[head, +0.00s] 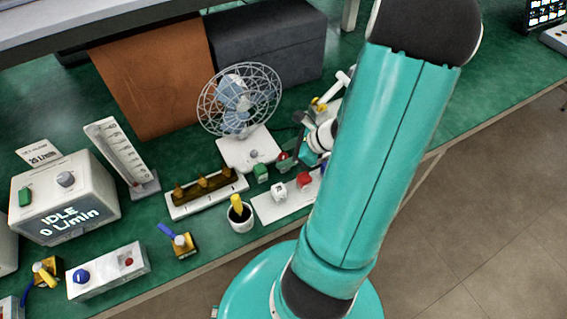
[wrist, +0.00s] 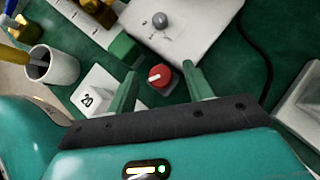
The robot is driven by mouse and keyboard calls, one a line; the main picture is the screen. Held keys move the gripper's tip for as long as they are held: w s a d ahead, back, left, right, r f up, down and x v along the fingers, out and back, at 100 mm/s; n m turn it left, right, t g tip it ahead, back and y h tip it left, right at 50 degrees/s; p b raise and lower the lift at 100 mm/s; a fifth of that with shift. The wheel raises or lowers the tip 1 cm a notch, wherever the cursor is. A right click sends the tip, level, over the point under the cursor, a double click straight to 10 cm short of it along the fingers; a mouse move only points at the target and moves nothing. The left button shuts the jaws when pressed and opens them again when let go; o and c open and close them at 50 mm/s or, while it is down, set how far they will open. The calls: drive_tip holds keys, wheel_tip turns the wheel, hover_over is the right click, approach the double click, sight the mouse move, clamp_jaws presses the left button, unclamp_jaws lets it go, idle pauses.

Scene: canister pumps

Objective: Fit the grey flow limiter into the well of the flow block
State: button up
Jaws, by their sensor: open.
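My gripper (wrist: 161,74) is open and empty, its two green fingers apart in the wrist view. I cannot tell for certain which piece is the grey flow limiter or which is the flow block. A white plate (head: 267,209) carries the pale block and a red-topped piece (head: 304,180). My arm partly hides this area.
A fan (head: 239,100) stands on a white base with a grey knob (wrist: 160,20). A green block (wrist: 122,48) sits by that base. A white cup (wrist: 52,68) and a strip with brass pieces (head: 206,195) are left. A display box (head: 66,200) is far left.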

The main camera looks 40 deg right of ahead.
drive_tip(key=shift+w+f, duration=0.1)
drive_tip(key=shift+c, duration=0.4)
clamp_jaws()
